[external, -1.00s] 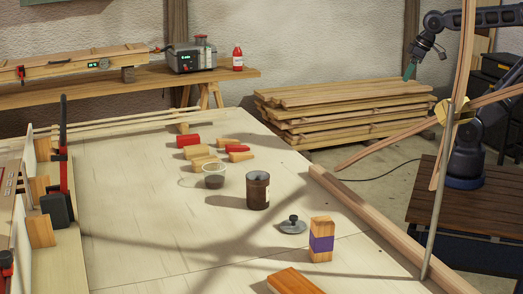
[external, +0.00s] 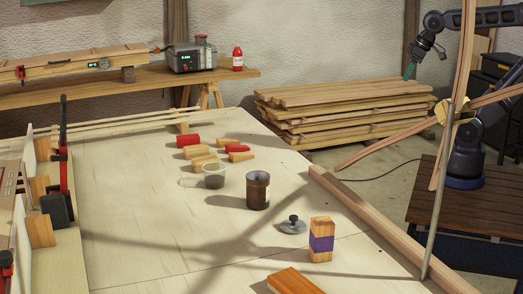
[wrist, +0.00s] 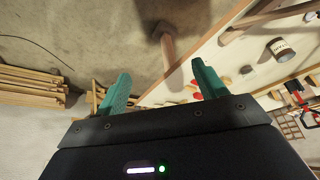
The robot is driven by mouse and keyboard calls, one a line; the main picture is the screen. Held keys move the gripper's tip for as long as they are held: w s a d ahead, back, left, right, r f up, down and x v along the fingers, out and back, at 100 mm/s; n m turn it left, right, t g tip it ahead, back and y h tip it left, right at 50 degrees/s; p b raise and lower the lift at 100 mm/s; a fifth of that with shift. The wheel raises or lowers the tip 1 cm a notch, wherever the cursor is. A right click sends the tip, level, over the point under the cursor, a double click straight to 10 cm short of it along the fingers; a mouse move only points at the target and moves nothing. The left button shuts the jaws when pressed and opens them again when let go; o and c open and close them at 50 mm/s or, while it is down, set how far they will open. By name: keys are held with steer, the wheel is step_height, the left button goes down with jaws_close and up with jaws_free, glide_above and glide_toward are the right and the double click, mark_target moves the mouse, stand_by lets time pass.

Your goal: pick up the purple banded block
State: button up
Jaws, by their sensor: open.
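The purple banded block (external: 321,240) stands upright on the near right part of the pale worktable. It is light wood with a purple band around its middle. I cannot make it out surely in the wrist view. My gripper (external: 410,71) is far from it, at the upper right beyond the table, above the floor near the stacked boards. In the wrist view my gripper (wrist: 161,86) shows two teal fingers spread apart with nothing between them.
A grey knobbed lid (external: 293,225), a brown jar (external: 258,190) and a glass cup (external: 214,176) stand near the block. An orange-brown wood piece (external: 295,281) lies in front. A long beam (external: 365,225) edges the table; a thin pole (external: 437,200) and bent laths (external: 465,60) rise at right.

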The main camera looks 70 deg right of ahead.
steer(key=w+a+r+n, duration=0.35)
steer(key=w+a, duration=0.25)
steer(key=w, duration=0.2)
steer(key=w+a+f+n+g, duration=0.1)
steer(key=w+a+n, duration=0.45)
steer(key=a, duration=0.65)
steer(key=w+a+n+g, duration=0.1)
steer(key=w+a+n, duration=0.3)
steer(key=w+a, duration=0.55)
steer(key=n+g, duration=0.3)
steer(key=n, duration=0.9)
glide_toward(322, 237)
steer(key=d, duration=0.3)
steer(key=shift+w+d+f, duration=0.15)
steer(key=shift+w+f, duration=0.05)
steer(key=shift+w, duration=0.1)
steer(key=shift+s+a+f, duration=0.15)
steer(key=shift+a+f, duration=0.05)
steer(key=shift+f, duration=0.25)
steer(key=shift+a+f, duration=0.2)
steer(key=shift+f, duration=4.9)
steer(key=c, duration=1.2)
